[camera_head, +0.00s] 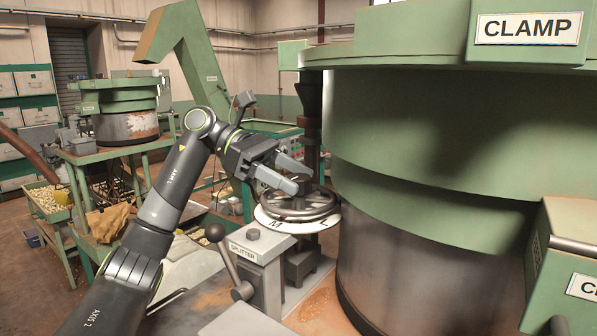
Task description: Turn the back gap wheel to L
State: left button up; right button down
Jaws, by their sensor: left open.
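The gap wheel (300,211) is a dark handwheel, lying flat above a white dial plate (266,222) beside the large green bowl. The letter M shows on the near left of the dial; another mark at its near right is too small to read surely. My left gripper (302,181) is open, its two grey fingers pointing right just above the wheel's left part. They overlap the wheel in the picture, and I cannot tell whether they touch it. They hide part of the wheel's far left rim. My right gripper is not in view.
A large green bowl (420,150) labelled CLAMP stands close right of the wheel. A dark column (311,110) rises behind it. A SPLITTER box (260,250) with a lever (228,262) stands in front. A smaller green bowl (120,95) is at the far left.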

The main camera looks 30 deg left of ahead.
pick_arm(q)
jog(key=shift+w+d+f, duration=0.1)
jog(key=shift+d+f, duration=0.15)
jog(key=shift+d, duration=0.4)
jog(key=shift+d+f, duration=0.1)
jog(key=shift+d, duration=0.05)
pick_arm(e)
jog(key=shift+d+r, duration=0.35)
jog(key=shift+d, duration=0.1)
pick_arm(q)
jog(key=shift+c, duration=0.4)
